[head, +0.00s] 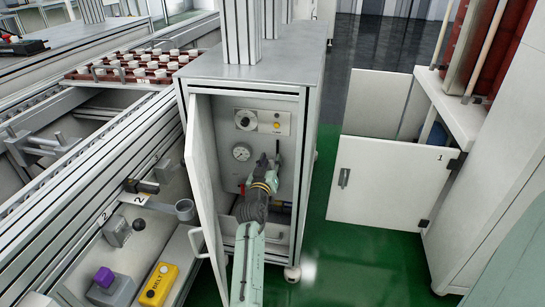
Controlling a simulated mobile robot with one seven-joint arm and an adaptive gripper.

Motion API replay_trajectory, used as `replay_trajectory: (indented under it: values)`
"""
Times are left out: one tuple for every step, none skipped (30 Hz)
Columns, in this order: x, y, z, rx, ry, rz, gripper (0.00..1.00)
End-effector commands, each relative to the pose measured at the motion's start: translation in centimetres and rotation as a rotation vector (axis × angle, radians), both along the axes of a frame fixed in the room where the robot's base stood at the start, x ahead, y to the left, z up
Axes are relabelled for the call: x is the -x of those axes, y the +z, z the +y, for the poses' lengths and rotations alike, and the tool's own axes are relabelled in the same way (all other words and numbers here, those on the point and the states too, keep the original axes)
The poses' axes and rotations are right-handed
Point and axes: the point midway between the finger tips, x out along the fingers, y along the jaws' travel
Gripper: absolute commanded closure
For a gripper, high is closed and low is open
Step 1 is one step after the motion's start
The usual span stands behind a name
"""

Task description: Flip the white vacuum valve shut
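My arm reaches into an open white cabinet (314,95) in the head view. My gripper (270,161) is inside it, just right of a round pressure gauge (241,152) and below a small panel. It is seen from behind and is small, so I cannot tell whether its fingers are open or touching anything. I cannot make out the white vacuum valve for sure; my gripper and wrist hide part of the cabinet's back.
The panel carries a round knob (245,119) and a yellow button (277,125). The cabinet door (203,185) stands open, left of my arm. A yellow belt control box (159,284) and a purple button (104,277) are lower left. Green floor (345,258) is clear at right.

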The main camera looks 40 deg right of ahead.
Motion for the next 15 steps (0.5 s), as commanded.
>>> replay_trajectory:
  values:
    - [-0.02, 0.01, -0.01, 0.000, 0.000, 0.000, 0.68]
    - [-0.02, 0.01, -0.01, 0.000, 0.000, 0.000, 0.68]
    - [-0.03, 0.01, -0.01, 0.000, 0.000, 0.000, 0.68]
    - [-0.03, 0.01, -0.01, 0.001, 0.000, 0.001, 0.68]
    - [-0.03, 0.01, -0.01, 0.001, 0.000, 0.001, 0.68]
    - [-0.03, 0.00, -0.02, 0.001, 0.000, 0.001, 0.68]
    - [-0.03, 0.00, -0.02, 0.001, 0.000, 0.001, 0.68]
    - [-0.03, 0.00, -0.02, 0.001, 0.000, 0.001, 0.68]
    - [-0.03, 0.00, -0.02, 0.001, 0.000, 0.001, 0.68]
    - [-0.03, 0.00, -0.02, 0.001, 0.000, 0.001, 0.68]
    - [-0.03, 0.00, -0.02, 0.001, 0.000, 0.001, 0.70]
    - [-0.03, 0.00, -0.02, 0.001, 0.000, 0.001, 0.72]
    - [-0.03, 0.00, -0.02, 0.001, 0.000, 0.001, 0.74]
    - [-0.02, -0.01, -0.02, 0.001, 0.000, 0.001, 0.76]
    - [-0.02, -0.01, -0.02, 0.001, 0.000, 0.001, 0.79]
